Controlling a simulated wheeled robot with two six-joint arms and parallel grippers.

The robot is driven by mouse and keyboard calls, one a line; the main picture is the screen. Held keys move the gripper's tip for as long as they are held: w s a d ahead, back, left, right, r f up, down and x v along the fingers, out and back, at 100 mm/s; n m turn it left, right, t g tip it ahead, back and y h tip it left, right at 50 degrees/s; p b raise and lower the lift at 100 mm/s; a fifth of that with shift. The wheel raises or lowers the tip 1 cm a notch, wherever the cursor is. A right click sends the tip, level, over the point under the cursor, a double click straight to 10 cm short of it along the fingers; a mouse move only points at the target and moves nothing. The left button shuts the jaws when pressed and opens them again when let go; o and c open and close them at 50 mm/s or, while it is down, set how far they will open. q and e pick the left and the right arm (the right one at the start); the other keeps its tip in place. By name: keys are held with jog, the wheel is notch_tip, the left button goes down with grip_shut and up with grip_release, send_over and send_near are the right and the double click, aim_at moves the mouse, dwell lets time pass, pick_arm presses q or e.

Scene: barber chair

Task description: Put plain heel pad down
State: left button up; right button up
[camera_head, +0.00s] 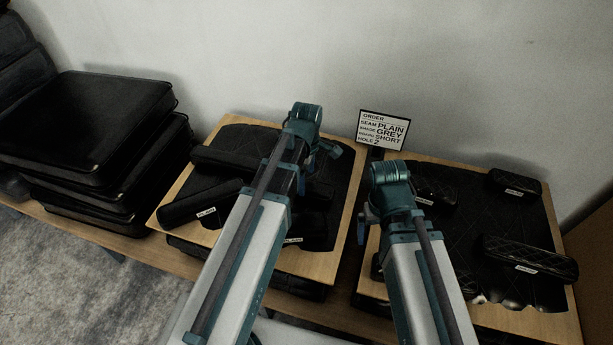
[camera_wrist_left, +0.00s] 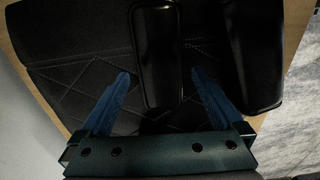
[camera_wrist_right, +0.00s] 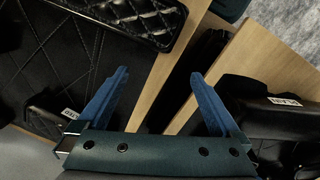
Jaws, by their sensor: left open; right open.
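The left board (camera_head: 340,240) carries several dark plain pads: a long one (camera_head: 232,160) at the back, another (camera_head: 200,205) with a white label at the left, and a labelled one (camera_head: 308,232) at the front, partly behind my left arm. My left gripper (camera_wrist_left: 160,76) is open over this board. In the left wrist view a smooth black pad (camera_wrist_left: 157,40) lies ahead, its near end between the fingertips; I cannot tell whether they touch it. Which pad is the heel pad is unclear. My right gripper (camera_wrist_right: 160,73) is open and empty over the gap between the boards.
The right board (camera_head: 555,318) carries quilted pads, including one at the back (camera_head: 514,184) and one at the right (camera_head: 530,258). An order card (camera_head: 384,130) reading PLAIN, GREY, SHORT, 2 stands behind the boards. Stacked black cushions (camera_head: 95,120) stand at the left.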

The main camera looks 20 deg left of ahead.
notch_tip(320, 180, up, 7)
jog(key=p, duration=0.5)
send_over(373, 251)
pick_arm(q)
notch_tip(373, 251, up, 7)
jog(key=shift+f, duration=0.2)
pick_arm(e)
jog(key=shift+f, duration=0.2)
pick_arm(q)
jog(key=shift+f, duration=0.1)
pick_arm(e)
jog(key=shift+f, duration=0.15)
pick_arm(q)
notch_tip(373, 251, down, 12)
jog(key=b, duration=1.2)
jog(key=shift+f, duration=0.1)
pick_arm(e)
notch_tip(373, 251, down, 12)
jog(key=shift+f, duration=0.1)
pick_arm(q)
jog(key=shift+r, duration=0.2)
pick_arm(e)
jog(key=shift+r, duration=0.2)
